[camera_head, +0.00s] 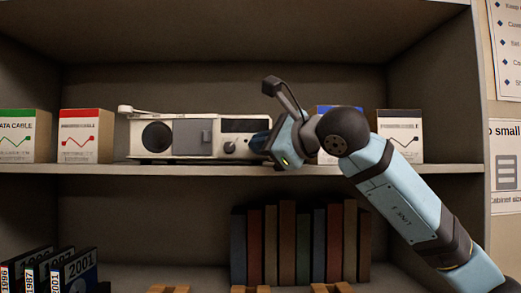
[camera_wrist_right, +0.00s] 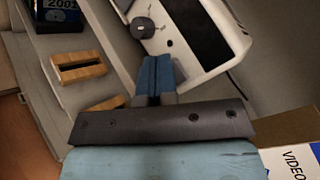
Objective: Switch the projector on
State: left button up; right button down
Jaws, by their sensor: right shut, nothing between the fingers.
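The cream projector (camera_head: 170,121) stands on the middle shelf, with a round dark lens at left, a grey panel and a dark panel. A dark knob (camera_head: 229,147) sits on its front; the knob (camera_wrist_right: 143,27) also shows in the right wrist view. A small dark round spot (camera_wrist_right: 169,43) lies beside the knob. My right gripper (camera_head: 260,144) is at the projector's front right end. Its blue fingers (camera_wrist_right: 157,66) are together and empty, close to the spot; I cannot tell whether they touch the projector. My left gripper is not in view.
Boxes with a green top (camera_head: 25,136) and a red top (camera_head: 86,136) stand left of the projector. A white box (camera_head: 405,136) stands to its right, with a blue-topped box partly behind my arm. Books (camera_head: 287,240) fill the lower shelf's middle.

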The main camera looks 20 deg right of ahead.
jog(key=shift+w, duration=0.1)
dwell(0.4)
jog(key=shift+s+a+b, duration=0.15)
jog(key=shift+s+b, duration=0.4)
jog(key=s+a+b, duration=0.1)
jog(key=s+b, duration=0.1)
jog(key=s, duration=0.3)
jog(key=shift+s+a+b, duration=0.3)
jog(key=shift+s+a, duration=0.05)
jog(key=shift+s, duration=0.05)
dwell(0.5)
